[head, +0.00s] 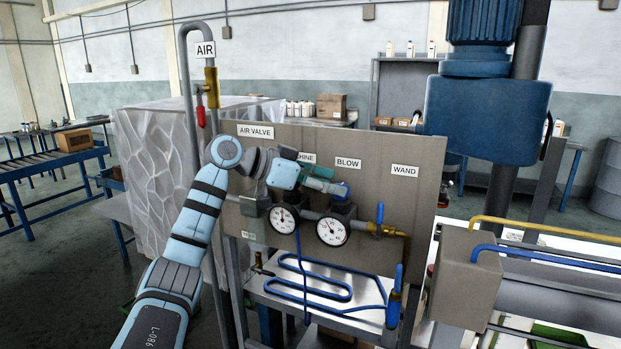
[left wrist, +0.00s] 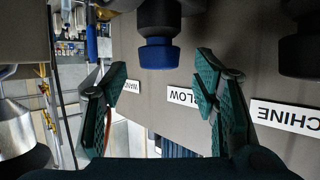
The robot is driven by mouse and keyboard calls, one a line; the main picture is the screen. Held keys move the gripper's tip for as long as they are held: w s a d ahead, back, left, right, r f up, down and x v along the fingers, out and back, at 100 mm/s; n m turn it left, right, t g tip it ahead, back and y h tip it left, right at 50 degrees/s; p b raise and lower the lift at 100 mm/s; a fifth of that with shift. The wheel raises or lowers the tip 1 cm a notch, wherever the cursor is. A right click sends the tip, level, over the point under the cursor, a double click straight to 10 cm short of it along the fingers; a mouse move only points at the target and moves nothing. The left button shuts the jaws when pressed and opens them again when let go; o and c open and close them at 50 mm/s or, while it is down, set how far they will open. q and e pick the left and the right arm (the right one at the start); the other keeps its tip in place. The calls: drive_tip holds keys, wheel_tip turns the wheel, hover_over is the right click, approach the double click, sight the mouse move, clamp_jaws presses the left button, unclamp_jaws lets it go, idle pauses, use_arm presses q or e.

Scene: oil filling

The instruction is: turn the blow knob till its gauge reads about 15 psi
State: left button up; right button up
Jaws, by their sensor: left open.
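The blow knob is the blue cap (left wrist: 159,54) on a black regulator, seen upside down in the left wrist view. My left gripper (head: 322,180) is in front of the panel beside the knob. In the wrist view its green fingers (left wrist: 165,88) are spread open, with the knob ahead between them, apart from both. My right gripper is not in view.
A second gauge (head: 283,218) and a dark knob (left wrist: 301,52) belong to the machine side. The WAND valve (head: 379,222) is right of the blow gauge. A blue hose (head: 318,290) lies coiled on the shelf below. The grey panel (head: 400,205) stands close behind the gripper.

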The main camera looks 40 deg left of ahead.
use_arm(q)
drive_tip(key=v, duration=1)
drive_tip(key=shift+f, duration=0.1)
drive_tip(key=shift+s, duration=0.1)
